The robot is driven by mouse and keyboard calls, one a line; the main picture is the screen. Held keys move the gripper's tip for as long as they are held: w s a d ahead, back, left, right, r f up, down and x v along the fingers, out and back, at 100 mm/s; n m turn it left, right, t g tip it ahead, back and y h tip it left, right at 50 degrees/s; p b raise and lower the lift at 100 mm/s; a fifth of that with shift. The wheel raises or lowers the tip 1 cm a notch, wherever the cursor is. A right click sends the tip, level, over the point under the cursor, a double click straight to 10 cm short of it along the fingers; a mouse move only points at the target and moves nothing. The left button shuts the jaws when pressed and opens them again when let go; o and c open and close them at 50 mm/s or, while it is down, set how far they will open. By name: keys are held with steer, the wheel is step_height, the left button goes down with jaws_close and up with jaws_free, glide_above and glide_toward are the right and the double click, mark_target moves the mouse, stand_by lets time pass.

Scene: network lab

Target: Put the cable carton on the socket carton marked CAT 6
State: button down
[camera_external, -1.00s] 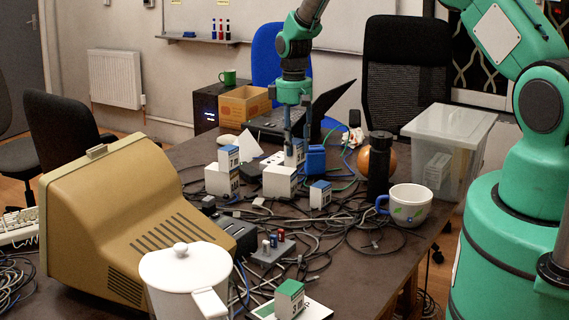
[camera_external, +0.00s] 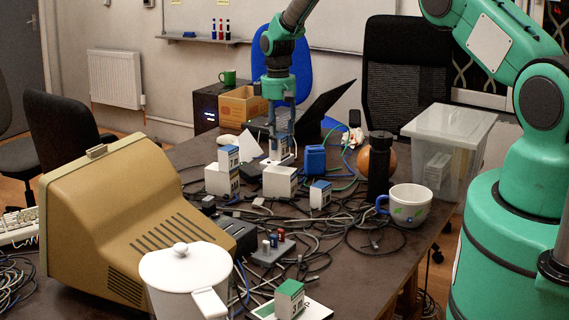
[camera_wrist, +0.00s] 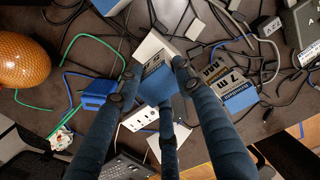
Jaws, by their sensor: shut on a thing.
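My gripper (camera_external: 281,132) is shut on a small white carton with a blue top, the held carton (camera_wrist: 157,86), which has dark print on its side. In the external view it is above and just behind a plain white carton (camera_external: 279,183), which also shows in the wrist view (camera_wrist: 150,46). To the left, a small blue-topped carton (camera_external: 228,154) stands on a larger white carton (camera_external: 217,183) with dark print; the wrist view shows the small one marked 7 m (camera_wrist: 236,92). I cannot read CAT 6 on either larger carton.
Another blue-topped carton (camera_external: 320,195) stands to the right, a blue block (camera_external: 315,159) behind it. Cables tangle across the table. A black bottle (camera_external: 380,165), mug (camera_external: 407,205), orange ball (camera_wrist: 23,60) and laptop (camera_external: 318,108) stand around. A green-topped carton (camera_external: 289,297) is in front.

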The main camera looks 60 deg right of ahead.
mark_target(279, 148)
steer(key=shift+f, duration=0.1)
steer(key=shift+f, duration=1.65)
steer(key=shift+f, duration=0.1)
steer(key=c, duration=1.1)
jaws_free()
step_height(279, 148, up, 12)
steer(key=shift+w+r, duration=0.1)
steer(key=shift+r, duration=0.1)
